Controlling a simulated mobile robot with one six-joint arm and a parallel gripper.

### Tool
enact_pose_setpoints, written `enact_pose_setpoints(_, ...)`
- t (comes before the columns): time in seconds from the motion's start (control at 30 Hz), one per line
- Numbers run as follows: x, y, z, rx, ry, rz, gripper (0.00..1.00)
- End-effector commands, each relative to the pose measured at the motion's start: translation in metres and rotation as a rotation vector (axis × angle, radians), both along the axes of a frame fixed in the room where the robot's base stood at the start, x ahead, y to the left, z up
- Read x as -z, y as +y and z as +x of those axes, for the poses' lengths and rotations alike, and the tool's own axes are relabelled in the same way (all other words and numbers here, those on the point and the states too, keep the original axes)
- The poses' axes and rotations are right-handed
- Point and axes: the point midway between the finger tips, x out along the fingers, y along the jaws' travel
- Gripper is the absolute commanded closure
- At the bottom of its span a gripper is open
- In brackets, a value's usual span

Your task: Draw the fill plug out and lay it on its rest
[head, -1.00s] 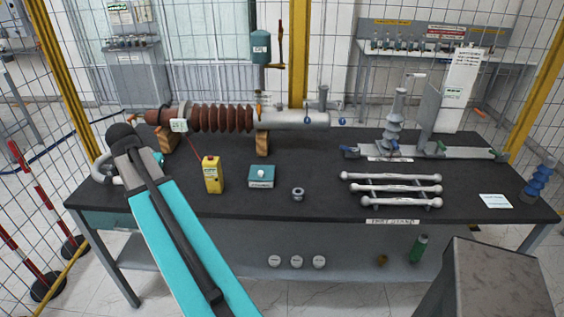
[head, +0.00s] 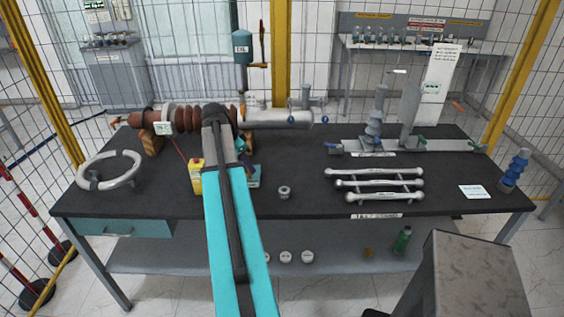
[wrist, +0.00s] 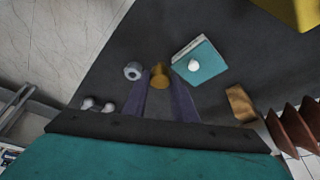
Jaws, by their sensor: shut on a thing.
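In the wrist view my gripper (wrist: 162,88) is shut on a short brass-coloured plug (wrist: 160,74), which sits between the two fingertips and looks like the fill plug. It is clear of the bushing (wrist: 292,132). A small grey ring-shaped piece with a dark hole (wrist: 132,71) appears beside the plug in the wrist view. It also stands on the table in the head view (head: 284,191), and may be the rest. In the head view my arm hides the fingertips and the plug, in front of the brown ribbed bushing (head: 188,117).
A teal box with a white knob (wrist: 202,62) and a yellow box (head: 196,177) stand close to my arm. A large pale ring (head: 110,170) lies at the left. Silver rods (head: 375,184) rest to the right. The front-middle of the table (head: 307,205) is bare.

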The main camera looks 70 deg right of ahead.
Motion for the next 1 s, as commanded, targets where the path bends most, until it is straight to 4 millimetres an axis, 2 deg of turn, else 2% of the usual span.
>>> enact_pose_setpoints(0.03,-0.001,-0.011,-0.016,0.051,0.002,0.001,0.98)
enact_pose_setpoints(0.2,0.001,-0.036,-0.066,0.208,0.001,0.000,0.98)
enact_pose_setpoints(0.4,0.004,-0.052,-0.103,0.327,0.000,0.000,0.98)
enact_pose_setpoints(0.6,0.005,-0.055,-0.113,0.360,0.000,-0.001,0.98)
enact_pose_setpoints(1.0,0.004,-0.055,-0.111,0.358,0.005,0.004,0.98)
